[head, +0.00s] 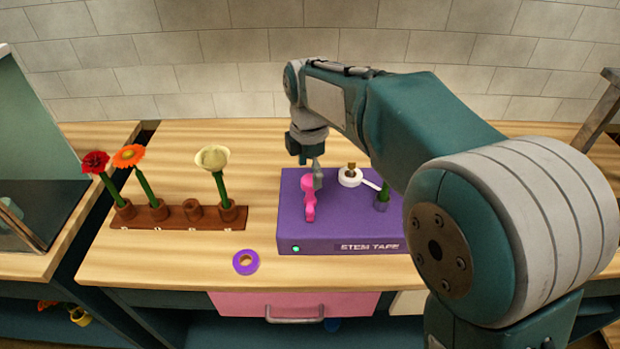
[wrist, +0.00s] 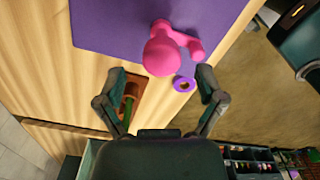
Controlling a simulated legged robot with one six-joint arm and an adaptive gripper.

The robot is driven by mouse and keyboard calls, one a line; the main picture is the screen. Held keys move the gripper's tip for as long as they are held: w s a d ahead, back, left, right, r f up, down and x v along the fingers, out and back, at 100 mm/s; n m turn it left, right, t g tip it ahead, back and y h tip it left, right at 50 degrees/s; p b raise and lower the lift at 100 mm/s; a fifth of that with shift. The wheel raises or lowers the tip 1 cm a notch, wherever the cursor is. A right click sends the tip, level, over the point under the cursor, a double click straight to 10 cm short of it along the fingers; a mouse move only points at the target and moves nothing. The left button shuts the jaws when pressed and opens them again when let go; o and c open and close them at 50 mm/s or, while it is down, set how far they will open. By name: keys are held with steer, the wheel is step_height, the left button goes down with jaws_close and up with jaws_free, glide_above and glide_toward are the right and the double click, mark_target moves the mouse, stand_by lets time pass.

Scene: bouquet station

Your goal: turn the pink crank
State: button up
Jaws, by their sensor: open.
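The pink crank (head: 309,200) stands on top of the purple stem tape box (head: 345,246), near its left side. In the wrist view the crank's round knob (wrist: 163,54) shows ahead of the fingertips, roughly between them, with its arm reaching right. My gripper (wrist: 160,76) is open, with its two fingers well apart and nothing between them. In the head view my gripper (head: 317,172) hangs just above and behind the crank; its fingers are small and partly overlap the crank. I cannot tell whether they touch it.
On the box are a white tape roll (head: 350,177) and a green stem in a holder (head: 382,200). A purple ring (head: 246,262) lies on the table in front. A brown rack (head: 160,220) with three flowers stands left. A pink drawer (head: 290,304) is below.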

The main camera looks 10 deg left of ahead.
mark_target(310, 198)
steer(key=shift+f, duration=1.3)
steer(key=c, duration=1.2)
steer(key=shift+o, duration=0.2)
